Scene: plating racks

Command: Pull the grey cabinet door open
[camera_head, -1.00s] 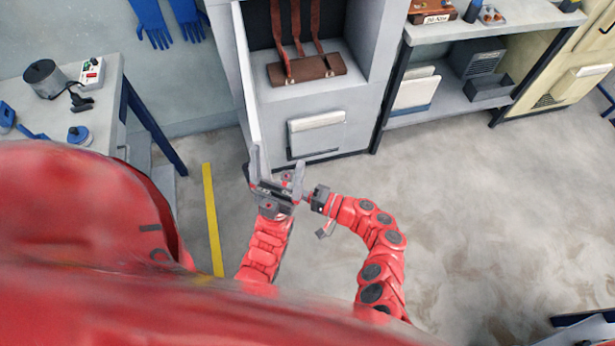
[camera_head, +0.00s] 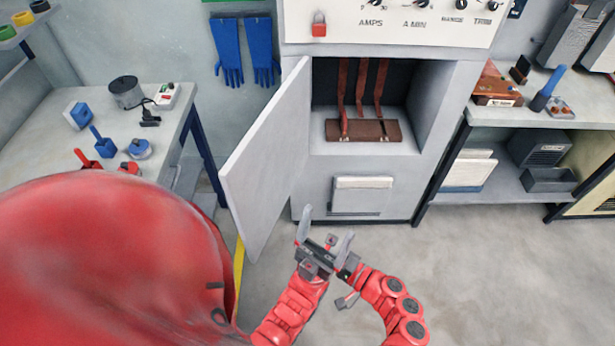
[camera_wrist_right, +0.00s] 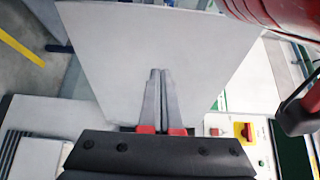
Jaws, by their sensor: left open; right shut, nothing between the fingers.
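The grey cabinet door (camera_head: 268,155) stands wide open, swung out to the left of the grey cabinet (camera_head: 312,185), with a broad face showing. The cabinet's upper bay is exposed. My left gripper (camera_head: 327,224) is open and empty in front of the cabinet's lower part, right of the door and apart from it. My right gripper (camera_wrist_right: 159,72) is shut and empty in the right wrist view. A pale flat panel (camera_wrist_right: 115,60), which looks like the door, fills the view beyond its fingertips; I cannot tell whether they touch. I cannot make out the right fingers in the head view.
A workbench (camera_head: 60,130) with tools stands left, close to the door. Shelves (camera_head: 545,117) stand right of the cabinet. The floor (camera_head: 500,270) at right is clear.

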